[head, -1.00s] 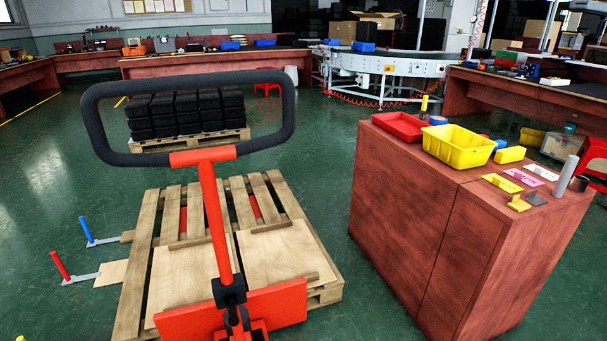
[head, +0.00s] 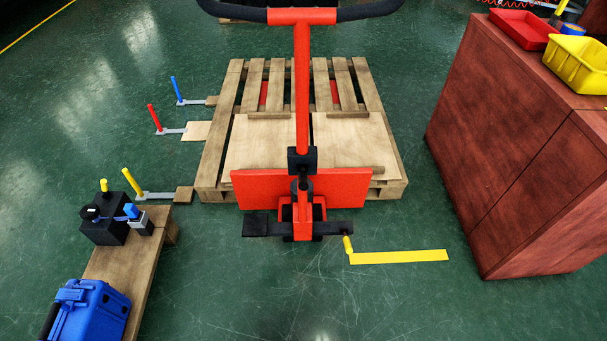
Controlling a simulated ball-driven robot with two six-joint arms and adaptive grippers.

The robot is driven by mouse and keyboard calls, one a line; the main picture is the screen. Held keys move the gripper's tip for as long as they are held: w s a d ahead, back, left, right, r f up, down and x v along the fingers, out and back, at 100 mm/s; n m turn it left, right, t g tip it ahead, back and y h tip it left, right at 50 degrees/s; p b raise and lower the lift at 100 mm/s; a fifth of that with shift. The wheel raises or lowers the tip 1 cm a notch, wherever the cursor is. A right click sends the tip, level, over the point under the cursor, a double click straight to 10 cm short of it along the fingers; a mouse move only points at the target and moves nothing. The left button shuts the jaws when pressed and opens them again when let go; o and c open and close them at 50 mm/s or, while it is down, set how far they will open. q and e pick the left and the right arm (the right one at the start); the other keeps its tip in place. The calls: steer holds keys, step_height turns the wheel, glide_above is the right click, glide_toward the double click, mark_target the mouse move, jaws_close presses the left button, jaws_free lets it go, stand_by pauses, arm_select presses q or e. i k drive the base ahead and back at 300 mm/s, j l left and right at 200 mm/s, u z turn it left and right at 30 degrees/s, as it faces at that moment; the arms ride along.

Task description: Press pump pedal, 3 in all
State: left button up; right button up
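A red pallet jack (head: 302,110) stands upright at the middle of the head view, its black loop handle (head: 355,11) cut off by the top edge. At its foot, a dark pedal-like plate (head: 257,224) sticks out to the left. A dark bar (head: 335,228) sticks out to the right. I cannot tell for certain which of these is the pump pedal. Neither of my grippers is in view, and nothing of mine touches the jack.
A wooden pallet (head: 232,120) lies behind the jack. A low wooden bench (head: 150,255) with a blue case (head: 88,312) stands at left. A reddish cabinet (head: 510,140) stands at right. A yellow floor strip (head: 400,257) lies right of the jack. The front floor is clear.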

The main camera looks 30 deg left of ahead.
mark_target(255, 225)
steer(key=u, duration=1.4)
